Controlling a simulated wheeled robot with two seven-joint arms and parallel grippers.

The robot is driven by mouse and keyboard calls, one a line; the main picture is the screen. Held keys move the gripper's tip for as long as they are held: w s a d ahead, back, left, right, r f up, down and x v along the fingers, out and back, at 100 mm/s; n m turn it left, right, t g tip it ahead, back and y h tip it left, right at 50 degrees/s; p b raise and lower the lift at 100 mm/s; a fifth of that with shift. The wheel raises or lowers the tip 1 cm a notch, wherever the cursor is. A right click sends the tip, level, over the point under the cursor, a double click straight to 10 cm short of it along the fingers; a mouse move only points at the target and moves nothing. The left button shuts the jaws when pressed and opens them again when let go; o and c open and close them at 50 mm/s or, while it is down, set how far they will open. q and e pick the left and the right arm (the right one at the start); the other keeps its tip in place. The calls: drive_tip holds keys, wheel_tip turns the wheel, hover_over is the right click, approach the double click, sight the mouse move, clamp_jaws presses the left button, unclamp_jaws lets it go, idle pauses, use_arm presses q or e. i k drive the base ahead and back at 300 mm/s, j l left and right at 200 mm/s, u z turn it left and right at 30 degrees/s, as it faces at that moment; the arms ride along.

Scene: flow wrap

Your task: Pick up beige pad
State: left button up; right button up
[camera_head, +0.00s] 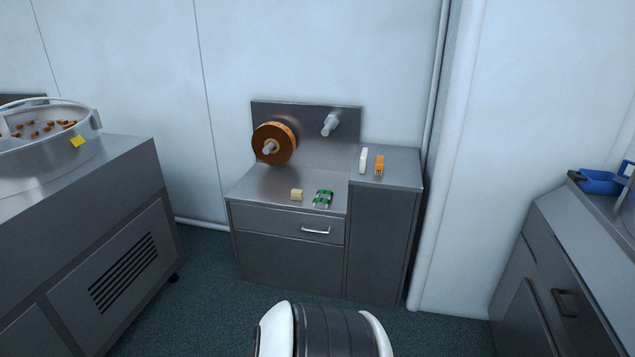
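A small beige pad (296,194) lies on the lower steel top of the cabinet (262,185), near its front edge. A green and silver item (323,199) lies just to its right, with a small gap between them. Neither of my grippers shows in the head view, so I cannot see whether they are open or shut. Nothing covers the pad.
A brown roll (273,143) hangs on the cabinet's back panel beside an empty spindle (330,124). A white item (363,161) and an orange item (379,166) stand on the higher right top. Machines flank both sides; green floor lies clear in front.

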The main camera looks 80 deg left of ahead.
sight(296, 194)
drive_tip(key=u, duration=2.9)
drive_tip(key=i+l+u, duration=0.1)
drive_tip(key=i, duration=0.35)
drive_tip(key=i+l+u, duration=0.1)
drive_tip(key=i, duration=0.35)
drive_tip(key=i+l+u, duration=0.1)
drive_tip(key=i, duration=0.3)
